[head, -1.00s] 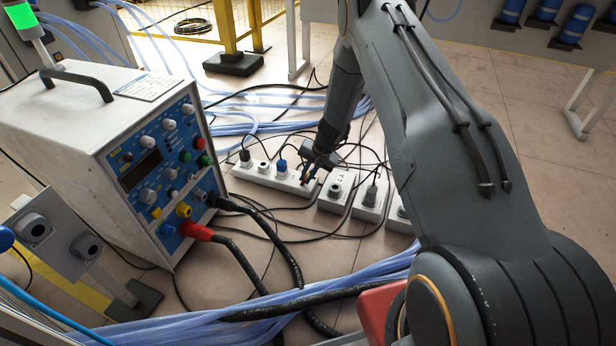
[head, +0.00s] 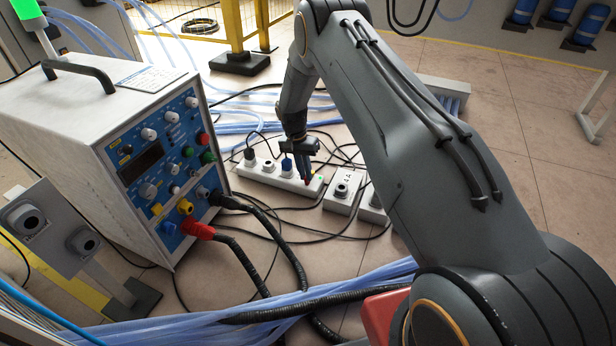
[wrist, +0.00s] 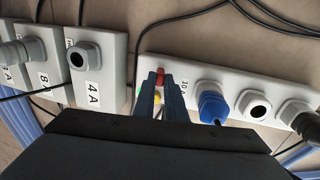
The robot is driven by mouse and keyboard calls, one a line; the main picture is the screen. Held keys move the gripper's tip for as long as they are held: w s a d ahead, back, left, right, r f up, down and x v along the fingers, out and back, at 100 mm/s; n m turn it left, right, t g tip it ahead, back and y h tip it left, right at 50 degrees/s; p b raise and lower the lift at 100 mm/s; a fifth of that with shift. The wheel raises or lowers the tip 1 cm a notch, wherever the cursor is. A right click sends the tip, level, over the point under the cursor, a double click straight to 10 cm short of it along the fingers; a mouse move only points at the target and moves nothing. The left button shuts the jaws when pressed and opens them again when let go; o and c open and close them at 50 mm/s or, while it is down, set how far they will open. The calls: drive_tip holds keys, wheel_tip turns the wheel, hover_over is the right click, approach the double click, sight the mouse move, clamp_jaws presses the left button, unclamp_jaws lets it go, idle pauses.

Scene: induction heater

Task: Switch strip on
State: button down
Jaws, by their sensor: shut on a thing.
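The white power strip (head: 268,176) lies on the floor right of the heater. My gripper (head: 306,178) points down at the strip's right end. In the wrist view its fingers (wrist: 161,84) stand close on either side of the red switch (wrist: 161,77) and are shut on it. A yellow spot (wrist: 157,98) shows between the fingers. A green light (head: 319,178) shows beside them, partly hidden in the wrist view.
Other white socket boxes, one marked 4 A (wrist: 97,75) and one marked 8 (wrist: 45,75), stand alongside. Black cables cross the floor around them. The heater unit (head: 150,165) stands at left, with thick hoses (head: 255,255) in front.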

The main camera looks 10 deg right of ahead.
drive_tip(key=shift+w+a+f+g+h+b, duration=0.1)
drive_tip(key=shift+a+f+g+h+b, duration=0.2)
drive_tip(key=shift+b, duration=0.35)
drive_tip(key=shift+w+a+f+g+h+b, duration=0.15)
drive_tip(key=shift+g+h+b, duration=0.15)
drive_tip(key=shift+h+b, duration=0.25)
drive_tip(key=shift+a+g+h+b, duration=0.15)
drive_tip(key=shift+g+h+b, duration=0.2)
drive_tip(key=shift+b, duration=0.4)
drive_tip(key=shift+r, duration=0.1)
drive_tip(key=c, duration=1.8)
unclamp_jaws()
drive_tip(key=shift+r, duration=0.1)
